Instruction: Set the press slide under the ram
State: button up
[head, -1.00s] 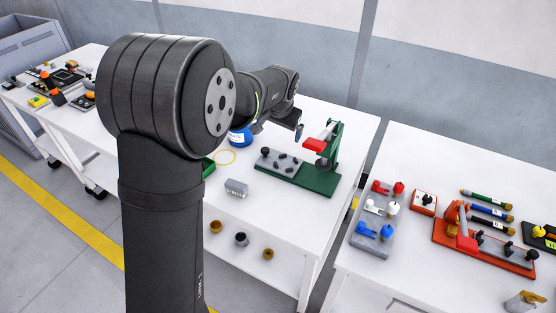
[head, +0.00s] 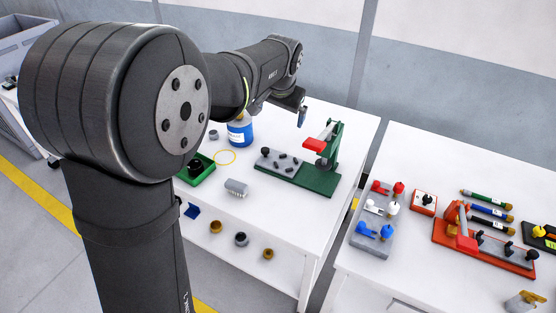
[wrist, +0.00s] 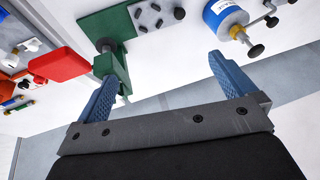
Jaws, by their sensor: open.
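The green press (head: 322,184) stands on the middle table, with an upright post (head: 336,143) and a red lever (head: 315,144). Its grey slide (head: 276,164) lies on the left part of the base, with a black knob (head: 265,151) at its far left end and several dark pins.
Several small round parts lie in front. The right table holds a red fixture (head: 484,249).

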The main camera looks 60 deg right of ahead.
jog(key=shift+s+a+r, duration=0.1)
jog(key=shift+a+r, duration=0.15)
jog(key=shift+r, duration=0.35)
jog(key=shift+f, duration=0.15)
jog(key=c, duration=0.4)
jog(key=shift+n, duration=0.5)
jog(key=w+f, duration=0.1)
jog(key=w+d+f, duration=0.1)
jog(key=w+f, duration=0.1)
jog(key=shift+w+d+f, duration=0.1)
jog(key=shift+d+f, duration=0.05)
jog(key=shift+d, duration=0.2)
jog(key=c, duration=0.7)
jog(key=n+g, duration=0.1)
jog(key=n, duration=0.1)
send_near(265, 149)
jog(key=x, duration=0.8)
jog(key=shift+a, duration=0.1)
